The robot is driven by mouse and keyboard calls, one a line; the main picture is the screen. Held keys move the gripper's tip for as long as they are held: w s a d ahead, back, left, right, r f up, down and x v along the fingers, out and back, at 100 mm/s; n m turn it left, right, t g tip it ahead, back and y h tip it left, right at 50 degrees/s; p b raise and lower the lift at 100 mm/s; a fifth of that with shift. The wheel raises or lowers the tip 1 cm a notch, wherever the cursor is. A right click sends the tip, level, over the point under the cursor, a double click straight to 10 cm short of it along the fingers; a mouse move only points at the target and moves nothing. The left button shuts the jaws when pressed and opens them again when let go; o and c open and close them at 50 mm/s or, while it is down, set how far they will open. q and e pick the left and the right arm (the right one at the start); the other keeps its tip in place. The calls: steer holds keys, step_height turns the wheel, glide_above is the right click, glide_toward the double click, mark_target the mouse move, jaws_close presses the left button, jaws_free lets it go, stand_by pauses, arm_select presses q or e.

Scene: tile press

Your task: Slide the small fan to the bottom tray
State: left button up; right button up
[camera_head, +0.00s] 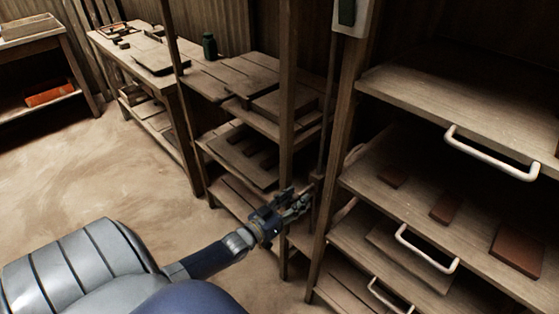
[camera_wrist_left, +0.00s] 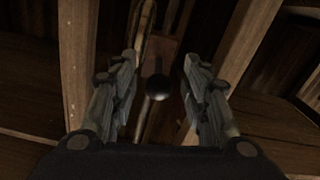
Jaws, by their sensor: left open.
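No fan can be made out in either view. A rack with handled wooden trays stands at the right; its lowest visible tray (camera_head: 352,287) has a pale handle and is cut off by the picture's lower edge. My left gripper (camera_head: 300,203) is open beside the rack's front post. In the left wrist view its fingers (camera_wrist_left: 159,62) are spread on either side of a dark round knob (camera_wrist_left: 158,88), which sits between them and apart from both. Whether the knob lies within finger reach is unclear. My right gripper is not in view.
Higher trays carry handles (camera_head: 492,165) and reddish-brown tiles (camera_head: 518,250). A wooden post (camera_head: 340,150) stands close to my left gripper. Shelves with boards (camera_head: 245,155) stand behind it, and a workbench (camera_head: 140,55) farther back. The floor (camera_head: 90,165) at left is clear.

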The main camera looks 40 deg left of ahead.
arm_select(q)
steer(key=s, duration=1)
steer(key=shift+a, duration=0.4)
steer(key=shift+f, duration=0.2)
steer(key=s+d+f+g+y+p, duration=0.15)
steer(key=s+f+g, duration=0.35)
steer(key=f, duration=0.8)
steer(key=s+d+f+g+y, duration=0.1)
steer(key=s+d+f+g, duration=0.15)
steer(key=s+f, duration=0.75)
steer(key=s+d+f+m+g, duration=0.1)
steer(key=s+d+f+g, duration=0.2)
steer(key=s+f, duration=0.2)
steer(key=s+d+f+m+g+p, duration=0.1)
steer(key=s+d+f+g, duration=0.2)
steer(key=s, duration=0.6)
steer(key=s+d+f+m+g, duration=0.2)
steer(key=s+d+f+g, duration=0.1)
steer(key=s+d+f, duration=0.2)
step_height(320, 180, down, 2)
steer(key=shift+s+f+h, duration=0.15)
steer(key=shift+s+h, duration=0.3)
steer(key=shift+s, duration=0.65)
steer(key=shift+g, duration=0.25)
